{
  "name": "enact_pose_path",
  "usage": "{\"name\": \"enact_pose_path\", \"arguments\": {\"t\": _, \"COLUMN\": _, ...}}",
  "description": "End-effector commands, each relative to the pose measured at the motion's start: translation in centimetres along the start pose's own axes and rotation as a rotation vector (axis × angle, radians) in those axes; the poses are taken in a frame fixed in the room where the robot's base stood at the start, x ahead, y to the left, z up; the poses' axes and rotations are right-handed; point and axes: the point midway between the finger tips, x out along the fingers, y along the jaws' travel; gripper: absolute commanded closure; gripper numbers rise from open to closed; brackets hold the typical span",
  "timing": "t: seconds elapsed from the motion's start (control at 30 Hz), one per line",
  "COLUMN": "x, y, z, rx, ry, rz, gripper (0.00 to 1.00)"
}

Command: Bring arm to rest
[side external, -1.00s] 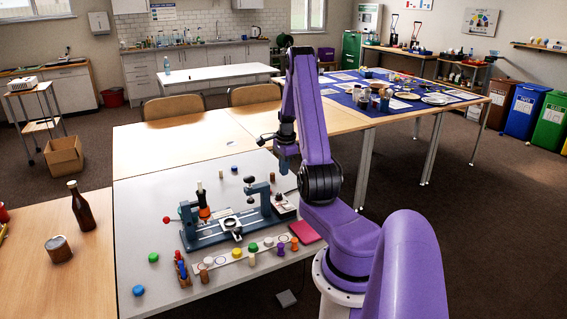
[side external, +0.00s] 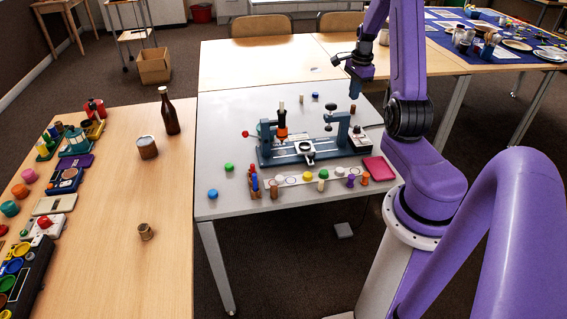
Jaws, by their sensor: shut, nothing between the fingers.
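My gripper (side external: 354,88) hangs from my purple arm in the side external view, over the back right part of the grey table (side external: 225,120). It is shut and empty, raised above the table and apart from the things on it. Below and to its left stands a blue-grey bench fixture (side external: 312,152) with two posts, an orange-and-black part on the left post and a red-knobbed lever. A white strip (side external: 330,177) with several coloured pegs and caps lies in front of the fixture.
A pink pad (side external: 379,169) lies at the table's right. A green cap (side external: 228,167) and a blue cap (side external: 212,193) lie at the left. The wooden table (side external: 120,220) on the left bears a brown bottle (side external: 169,112), a can (side external: 147,147) and several coloured devices. The back table is mostly clear.

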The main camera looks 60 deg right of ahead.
Motion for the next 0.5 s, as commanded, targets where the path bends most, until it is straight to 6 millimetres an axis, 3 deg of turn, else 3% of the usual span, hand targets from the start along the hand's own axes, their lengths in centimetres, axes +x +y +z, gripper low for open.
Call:
{"name": "enact_pose_path", "arguments": {"t": 0.03, "x": -0.6, "y": -0.4, "z": 2.6, "rx": -0.099, "ry": -0.005, "rz": -0.001, "gripper": 1.00}}
{"name": "enact_pose_path", "arguments": {"t": 0.23, "x": -2.8, "y": -0.1, "z": 11.8, "rx": -0.489, "ry": -0.026, "rz": 0.003, "gripper": 1.00}}
{"name": "enact_pose_path", "arguments": {"t": 0.5, "x": -5.6, "y": 4.1, "z": 22.5, "rx": -1.015, "ry": -0.052, "rz": 0.005, "gripper": 1.00}}
